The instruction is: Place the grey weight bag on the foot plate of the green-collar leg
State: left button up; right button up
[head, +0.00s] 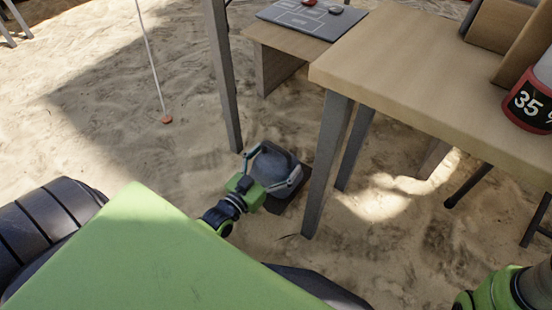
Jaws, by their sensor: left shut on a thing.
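My left gripper (273,174) is low near the sand, its fingers shut around the rounded grey weight bag (270,167). The bag is over a dark flat foot plate (289,196), which shows below and to the right of it. I cannot tell whether the bag touches the plate. A grey metal leg (225,85) comes down to just behind and left of the bag. My right gripper is not in view.
A wooden table (410,60) stands on the right, its grey front leg (328,165) close to the bag. A red-labelled container (530,105) is on it. A lower table with a grey board (305,18) stands behind. A cord meets an orange peg (167,119). Open sand lies left.

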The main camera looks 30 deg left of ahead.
pick_arm(q)
jog(key=shift+w+r, duration=0.15)
jog(key=shift+r, duration=0.05)
jog(key=o, duration=1.9)
jog(key=shift+f, duration=0.4)
jog(key=shift+r, duration=0.2)
jog(key=shift+r+p, duration=0.35)
jog(key=shift+r, duration=0.25)
jog(key=s+a+p, duration=0.1)
jog(key=s+p, duration=0.4)
jog(key=s, duration=0.7)
jog(key=shift+s+f, duration=0.15)
jog(key=shift+f, duration=0.05)
